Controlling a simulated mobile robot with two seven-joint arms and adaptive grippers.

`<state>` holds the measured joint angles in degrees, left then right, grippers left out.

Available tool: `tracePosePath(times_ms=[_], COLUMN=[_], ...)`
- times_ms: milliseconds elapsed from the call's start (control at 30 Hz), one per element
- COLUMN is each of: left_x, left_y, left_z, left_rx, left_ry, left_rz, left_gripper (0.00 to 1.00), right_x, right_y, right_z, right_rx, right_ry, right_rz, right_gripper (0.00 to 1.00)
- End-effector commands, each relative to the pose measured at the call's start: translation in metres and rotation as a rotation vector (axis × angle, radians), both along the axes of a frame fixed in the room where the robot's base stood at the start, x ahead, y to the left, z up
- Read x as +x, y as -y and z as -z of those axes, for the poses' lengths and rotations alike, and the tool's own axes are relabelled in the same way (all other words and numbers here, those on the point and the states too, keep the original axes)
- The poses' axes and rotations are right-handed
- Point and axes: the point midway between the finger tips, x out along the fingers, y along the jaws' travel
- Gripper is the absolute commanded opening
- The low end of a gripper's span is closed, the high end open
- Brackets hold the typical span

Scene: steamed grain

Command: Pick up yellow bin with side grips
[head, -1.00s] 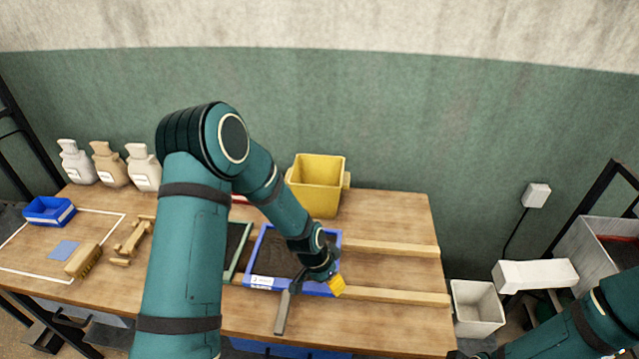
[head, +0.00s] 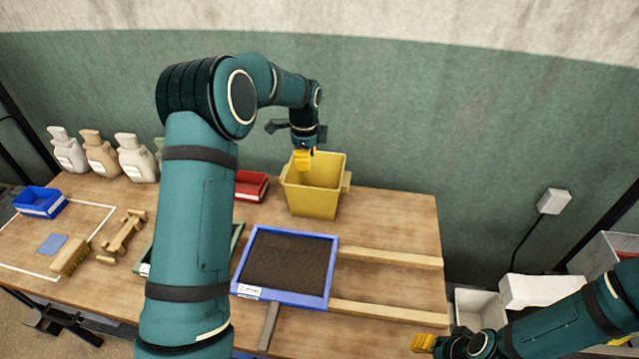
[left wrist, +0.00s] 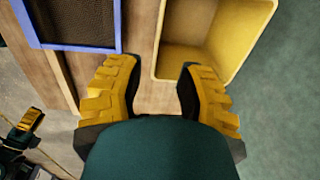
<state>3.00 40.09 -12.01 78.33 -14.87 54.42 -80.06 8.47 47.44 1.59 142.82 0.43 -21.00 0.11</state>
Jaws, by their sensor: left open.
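The yellow bin (head: 313,203) stands upright and looks empty at the back of the wooden table. A side grip (head: 346,182) sticks out on its right; the left grip is mostly hidden. My left gripper (head: 304,158) is above the bin's left back rim, pointing down, open and empty. In the left wrist view the open fingers (left wrist: 160,76) are spread over the table beside the bin (left wrist: 190,58), the right finger overlapping its corner. My right gripper (head: 426,343) is low at the front right, away from the bin; its opening is unclear.
A red bin (head: 250,187) stands just left of the yellow bin. A blue-framed tray (head: 333,270) of dark grain lies in front. Wooden rails (head: 390,258) run right of the tray. Several bottles (head: 137,160) stand back left. The table right of the yellow bin is clear.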

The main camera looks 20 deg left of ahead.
Motion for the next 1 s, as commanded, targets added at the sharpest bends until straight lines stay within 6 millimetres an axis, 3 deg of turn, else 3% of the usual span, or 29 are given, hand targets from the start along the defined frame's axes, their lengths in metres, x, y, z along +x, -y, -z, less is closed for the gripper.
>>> tracePosePath(times_ms=[333,667,1000], left_x=[0.004,0.006,0.011], left_y=[-0.001,-0.001,-0.001], left_z=[0.064,0.090,0.131], left_rx=[0.000,0.000,-0.001], left_ry=[-0.005,-0.004,-0.003], left_rz=[-0.001,0.000,-0.001], left_gripper=[0.36,0.36,0.36], right_x=[0.000,0.000,0.000], right_y=[0.000,0.000,0.000], right_z=[0.001,-0.001,-0.004], right_rx=[0.000,0.000,0.001], right_ry=[0.000,0.000,0.000], right_rz=[0.000,0.000,0.000], right_gripper=[0.47,0.47,0.47])
